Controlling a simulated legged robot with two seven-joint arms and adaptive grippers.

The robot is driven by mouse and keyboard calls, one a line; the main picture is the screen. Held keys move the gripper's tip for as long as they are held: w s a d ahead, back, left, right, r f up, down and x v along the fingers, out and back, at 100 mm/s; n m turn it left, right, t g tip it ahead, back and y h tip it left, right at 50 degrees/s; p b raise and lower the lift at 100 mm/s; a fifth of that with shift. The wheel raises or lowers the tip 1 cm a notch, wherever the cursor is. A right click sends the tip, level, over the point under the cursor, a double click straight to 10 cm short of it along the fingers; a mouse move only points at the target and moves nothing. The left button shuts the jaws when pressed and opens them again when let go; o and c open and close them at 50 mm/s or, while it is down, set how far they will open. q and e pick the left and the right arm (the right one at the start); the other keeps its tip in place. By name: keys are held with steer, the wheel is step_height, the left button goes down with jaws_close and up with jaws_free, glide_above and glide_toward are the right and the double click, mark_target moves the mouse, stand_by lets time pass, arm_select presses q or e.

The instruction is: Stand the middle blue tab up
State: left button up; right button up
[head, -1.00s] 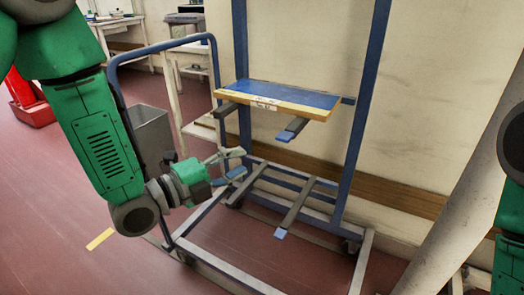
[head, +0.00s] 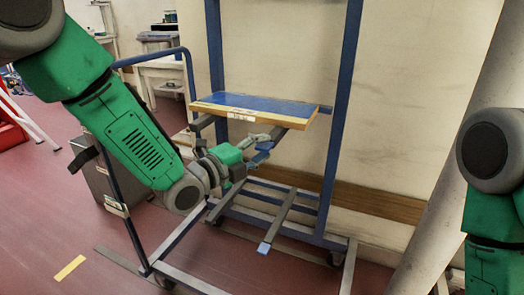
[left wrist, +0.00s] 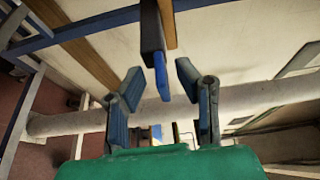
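A blue tab (head: 266,145) is at the front end of a dark support arm under the board on the blue rack. In the left wrist view the tab (left wrist: 161,76) lies in line with its dark arm (left wrist: 152,32), not raised from it. My left gripper (head: 260,148) is open at this tab. In the left wrist view its two blue-padded fingers (left wrist: 159,88) are on either side of the tab, with a gap visible on each side. Another blue tab (head: 264,248) lies at the end of a lower arm. My right gripper is out of view.
A blue board with a yellow front edge (head: 255,108) rests just above my left gripper. The blue rack's upright (head: 340,120) and base rails (head: 190,281) surround the area. A grey bin (head: 100,180) stands partly behind my left arm.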

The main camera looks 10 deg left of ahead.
arm_select(q)
steer(key=shift+d, duration=0.35)
jaws_close()
steer(key=shift+d, duration=0.1)
steer(key=shift+r+g+p, duration=0.15)
steer(key=shift+g+p, duration=0.15)
steer(key=shift+p, duration=0.35)
steer(key=n+g+y+p, duration=0.1)
steer(key=g+p, duration=0.1)
steer(key=p, duration=0.4)
steer(key=r+g+y+p, duration=0.1)
steer(key=g+y+p, duration=0.1)
steer(key=p, duration=0.5)
steer(key=shift+w+r+n, duration=0.15)
steer(key=shift+r+n, duration=0.05)
steer(key=shift+n, duration=0.2)
steer(key=shift+f+g+y+p, duration=0.15)
steer(key=shift+g+y+p, duration=0.15)
steer(key=shift+g+p, duration=0.4)
